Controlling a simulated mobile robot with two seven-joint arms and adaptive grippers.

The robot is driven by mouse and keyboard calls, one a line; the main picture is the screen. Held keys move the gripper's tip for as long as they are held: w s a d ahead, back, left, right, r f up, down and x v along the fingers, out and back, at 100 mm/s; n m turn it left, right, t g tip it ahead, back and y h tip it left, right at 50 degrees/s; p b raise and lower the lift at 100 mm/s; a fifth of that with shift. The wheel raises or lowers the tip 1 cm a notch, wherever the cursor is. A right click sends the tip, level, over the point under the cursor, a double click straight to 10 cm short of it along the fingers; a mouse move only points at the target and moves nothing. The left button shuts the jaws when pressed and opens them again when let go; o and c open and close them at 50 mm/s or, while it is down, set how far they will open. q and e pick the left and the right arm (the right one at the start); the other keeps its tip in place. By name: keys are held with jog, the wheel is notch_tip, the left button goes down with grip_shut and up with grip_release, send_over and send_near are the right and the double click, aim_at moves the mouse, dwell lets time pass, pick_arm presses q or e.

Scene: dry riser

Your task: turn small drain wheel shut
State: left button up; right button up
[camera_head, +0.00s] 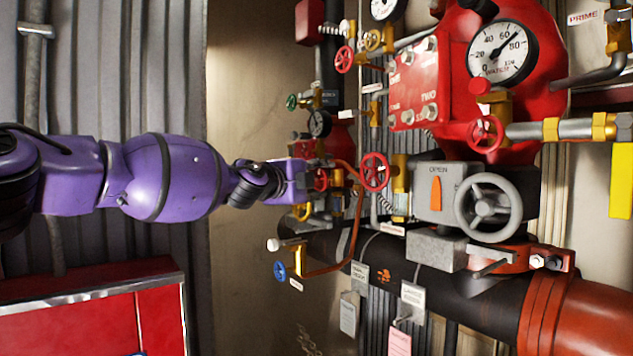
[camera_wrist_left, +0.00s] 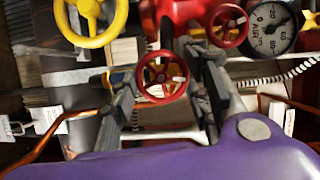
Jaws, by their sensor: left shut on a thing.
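A small red handwheel (camera_wrist_left: 162,77) sits between the two fingers of my left gripper (camera_wrist_left: 166,88) in the left wrist view. The fingers stand at either side of its rim and are shut on it. In the head view my left gripper (camera_head: 312,179) reaches in from the left, and part of the small red wheel (camera_head: 322,180) shows at its tips. The gripper and nearby pipes hide the rest of that wheel and its stem. My right gripper is not in view.
A larger red wheel (camera_head: 374,171) and a copper pipe (camera_head: 355,225) are close to the right of my gripper. A grey handwheel (camera_head: 488,208) and a pressure gauge (camera_head: 502,53) are further right. A red cabinet (camera_head: 90,310) is lower left.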

pick_arm(q)
jog(key=shift+d+f+m+t+h, duration=0.1)
jog(key=shift+f+m+t+h, duration=0.15)
jog(key=shift+m, duration=0.6)
jog(key=shift+f+m+t+h, duration=0.15)
jog(key=shift+f+m+h, duration=0.15)
jog(key=shift+m, duration=0.6)
jog(key=shift+d+f+m+t+h, duration=0.1)
jog(key=shift+f+m+t+h, duration=0.15)
jog(key=shift+m, duration=0.6)
jog(key=o, duration=1.1)
jog(key=shift+c, duration=0.2)
jog(key=shift+a+r, duration=0.1)
jog(key=shift+r, duration=0.1)
jog(key=shift+a+r, duration=0.1)
jog(key=shift+r, duration=0.1)
jog(key=v, duration=0.7)
jog(key=shift+s+a+f, duration=0.1)
jog(key=shift+s, duration=0.1)
